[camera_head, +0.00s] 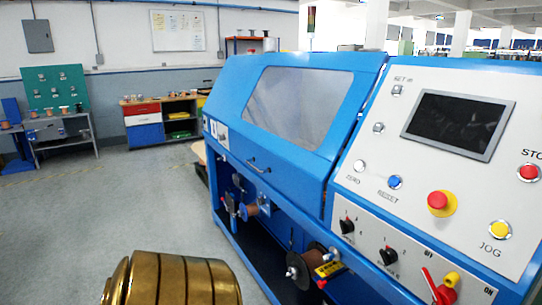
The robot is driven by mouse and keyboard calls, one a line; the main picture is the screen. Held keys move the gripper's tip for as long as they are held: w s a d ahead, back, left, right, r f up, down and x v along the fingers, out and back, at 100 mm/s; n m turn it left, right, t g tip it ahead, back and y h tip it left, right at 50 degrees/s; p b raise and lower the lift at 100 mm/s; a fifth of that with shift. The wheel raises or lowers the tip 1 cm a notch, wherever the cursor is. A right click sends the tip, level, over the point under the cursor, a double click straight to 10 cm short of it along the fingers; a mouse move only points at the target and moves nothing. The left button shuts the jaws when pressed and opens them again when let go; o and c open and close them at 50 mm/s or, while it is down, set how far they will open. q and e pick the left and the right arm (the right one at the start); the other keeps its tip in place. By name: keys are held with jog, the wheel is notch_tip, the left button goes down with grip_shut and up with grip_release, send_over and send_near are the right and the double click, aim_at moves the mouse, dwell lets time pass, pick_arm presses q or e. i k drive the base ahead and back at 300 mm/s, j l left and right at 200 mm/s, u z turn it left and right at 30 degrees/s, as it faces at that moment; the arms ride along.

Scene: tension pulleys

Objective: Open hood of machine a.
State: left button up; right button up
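The machine (420,235) stands at the centre and right, with a blue body and a grey control panel. Its blue hood (225,100) is down over the left part of the machine and looks closed. The hood has a large slanted window (297,103). A small dark bar handle (259,166) is on the lower front of the hood, and nothing touches it. Neither of my grippers is in view. No label naming the machine is legible.
The control panel carries a dark screen (457,122), a red mushroom button (441,203) and a red switch (438,288). Spools, including a brown one (305,267), sit below the hood. The grey floor (95,215) at left is open. A workbench (160,120) and green pegboard (55,88) stand behind.

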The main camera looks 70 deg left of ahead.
aim_at(300, 174)
jog(key=u, duration=2.35)
jog(key=i+z, duration=0.2)
jog(key=z, duration=0.25)
jog(key=i+j+z, duration=0.15)
jog(key=z, duration=0.25)
